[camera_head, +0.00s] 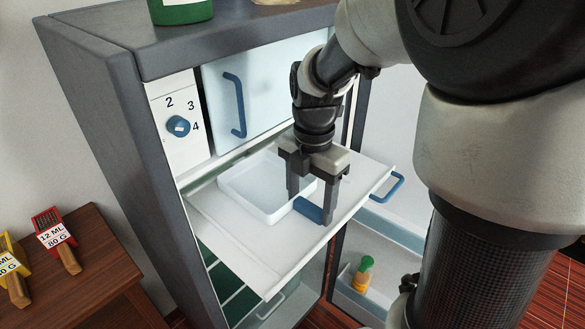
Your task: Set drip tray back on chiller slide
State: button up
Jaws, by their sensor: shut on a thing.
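The drip tray (262,216) is a shallow white square tray with a raised rim. It appears to lie flat over the chiller slide (255,262), a white shelf drawn out of the cabinet with a blue pull handle (386,187) at its right end. My gripper (311,206) points down at the tray's right side and is shut on its blue handle (306,210). My fingers hide part of the handle and the tray's right edge. I cannot tell if the tray's underside fully touches the slide.
The grey cabinet (110,100) has a white panel with a blue knob (178,125) and a light inner door (255,85) with a blue handle above the slide. An open door (385,215) stands at right, holding a small bottle (362,275). A wooden table (85,265) is lower left.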

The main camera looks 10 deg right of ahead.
jog(key=o, duration=1.4)
notch_tip(320, 180, up, 18)
jog(key=p, duration=0.1)
jog(key=shift+f, duration=0.25)
jog(key=s+f+m+t, duration=0.2)
jog(key=s+m, duration=0.4)
jog(key=m, duration=0.6)
jog(key=s+f+m+t+p, duration=0.1)
jog(key=s+m, duration=0.5)
jog(key=m, duration=0.7)
jog(key=f+t, duration=0.1)
jog(key=t, duration=0.1)
jog(key=shift+t+p, duration=0.3)
jog(key=shift+t, duration=0.1)
